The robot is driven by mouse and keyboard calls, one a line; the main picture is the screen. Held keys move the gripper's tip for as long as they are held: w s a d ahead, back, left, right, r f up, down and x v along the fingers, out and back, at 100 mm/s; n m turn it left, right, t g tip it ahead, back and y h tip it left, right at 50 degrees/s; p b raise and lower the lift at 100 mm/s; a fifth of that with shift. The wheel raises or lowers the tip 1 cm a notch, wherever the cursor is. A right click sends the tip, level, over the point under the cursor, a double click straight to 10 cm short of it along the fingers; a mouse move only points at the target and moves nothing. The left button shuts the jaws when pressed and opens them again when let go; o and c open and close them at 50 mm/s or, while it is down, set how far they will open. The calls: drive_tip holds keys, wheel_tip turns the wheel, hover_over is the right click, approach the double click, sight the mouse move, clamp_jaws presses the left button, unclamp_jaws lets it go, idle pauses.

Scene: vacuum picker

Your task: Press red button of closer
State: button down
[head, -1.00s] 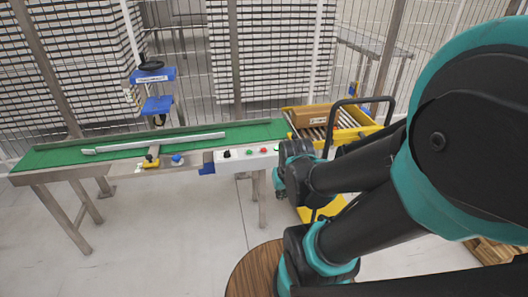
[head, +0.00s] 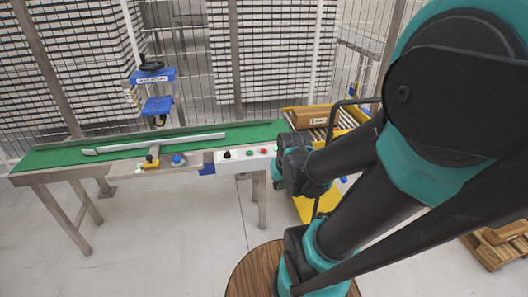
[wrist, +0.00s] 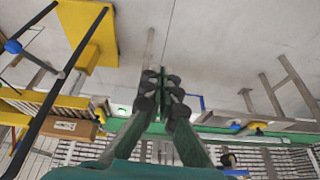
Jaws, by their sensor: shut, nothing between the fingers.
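The red button (head: 264,151) sits on the right part of a white control panel (head: 237,158) on the front edge of the green-topped conveyor table. A green button (head: 249,154) and a black knob (head: 227,154) are to its left. In the head view, the end of my arm is just right of the panel and overlaps its right end; my fingers cannot be made out there. In the wrist view, my gripper (wrist: 164,82) is shut and empty, pointing away over the floor.
The green conveyor (head: 60,157) carries a long grey bar (head: 155,144). A blue stand (head: 154,76) rises behind it. A yellow cart with a cardboard box (head: 314,115) is at the right of the table. Grey floor (head: 170,235) is clear in front.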

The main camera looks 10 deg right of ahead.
drive_tip(key=w+r+m+t, duration=0.1)
drive_tip(key=w+m, duration=0.1)
drive_tip(key=w, duration=0.8)
drive_tip(key=w+r+m+t, duration=0.1)
drive_tip(key=w+r+m, duration=0.1)
drive_tip(key=w, duration=0.8)
drive_tip(key=m+t, duration=0.3)
hover_over(264, 151)
wheel_tip(264, 151, down, 3)
drive_tip(key=shift+d+f+y, duration=0.15)
drive_tip(key=shift+y, duration=0.25)
drive_tip(key=shift+f, duration=4.4)
drive_tip(key=shift+f, duration=0.4)
